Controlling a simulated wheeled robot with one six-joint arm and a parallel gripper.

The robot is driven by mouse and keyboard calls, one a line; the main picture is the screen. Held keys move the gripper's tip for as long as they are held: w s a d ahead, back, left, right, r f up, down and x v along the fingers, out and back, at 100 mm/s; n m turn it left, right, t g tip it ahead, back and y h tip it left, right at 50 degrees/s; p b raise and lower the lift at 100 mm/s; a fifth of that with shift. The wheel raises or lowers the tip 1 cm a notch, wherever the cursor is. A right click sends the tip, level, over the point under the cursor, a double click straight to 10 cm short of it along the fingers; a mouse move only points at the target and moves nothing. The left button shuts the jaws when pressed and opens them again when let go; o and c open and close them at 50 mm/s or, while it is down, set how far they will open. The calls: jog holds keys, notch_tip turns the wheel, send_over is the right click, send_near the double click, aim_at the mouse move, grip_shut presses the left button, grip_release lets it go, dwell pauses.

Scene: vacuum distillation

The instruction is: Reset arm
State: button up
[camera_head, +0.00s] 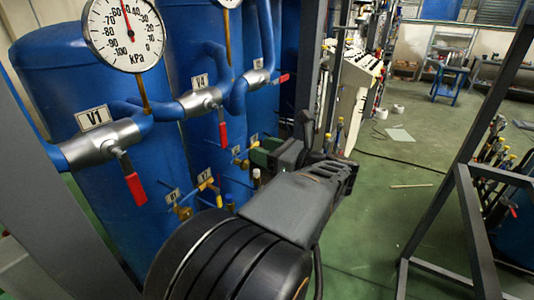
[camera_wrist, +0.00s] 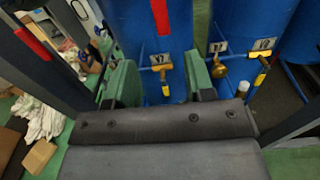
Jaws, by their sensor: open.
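My gripper (camera_head: 262,156) is at the middle of the head view, in front of the blue tanks (camera_head: 85,85). In the wrist view its two green fingers stand well apart, with nothing held between them (camera_wrist: 158,80). A small yellow-handled valve (camera_wrist: 165,88) on a blue tank shows in the gap beyond the fingers; I cannot tell its exact distance. The arm's dark grey wrist hides part of the pipework in the head view.
Valve V1 (camera_head: 105,142) and valve V4 (camera_head: 203,101) have red handles hanging down. A pressure gauge (camera_head: 123,36) is above V1. A dark metal frame (camera_head: 465,200) stands at the right. Green floor (camera_head: 385,215) lies open between it and the tanks.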

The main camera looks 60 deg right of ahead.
jog(key=shift+s, duration=0.3)
dwell(0.5)
jog(key=w+a+f+n+g, duration=0.1)
jog(key=a+f+n+g, duration=0.45)
jog(key=f+n, duration=0.3)
jog(key=a+f+n+g, duration=0.4)
jog(key=f+n+g, duration=0.35)
jog(key=n, duration=0.25)
jog(key=w+a+n, duration=0.2)
jog(key=a+n, duration=0.6)
jog(key=w+a+n+h, duration=0.1)
jog(key=w+a+n, duration=0.1)
jog(key=a+n, duration=0.7)
jog(key=shift+w+r+g, duration=0.3)
jog(key=shift+w, duration=0.05)
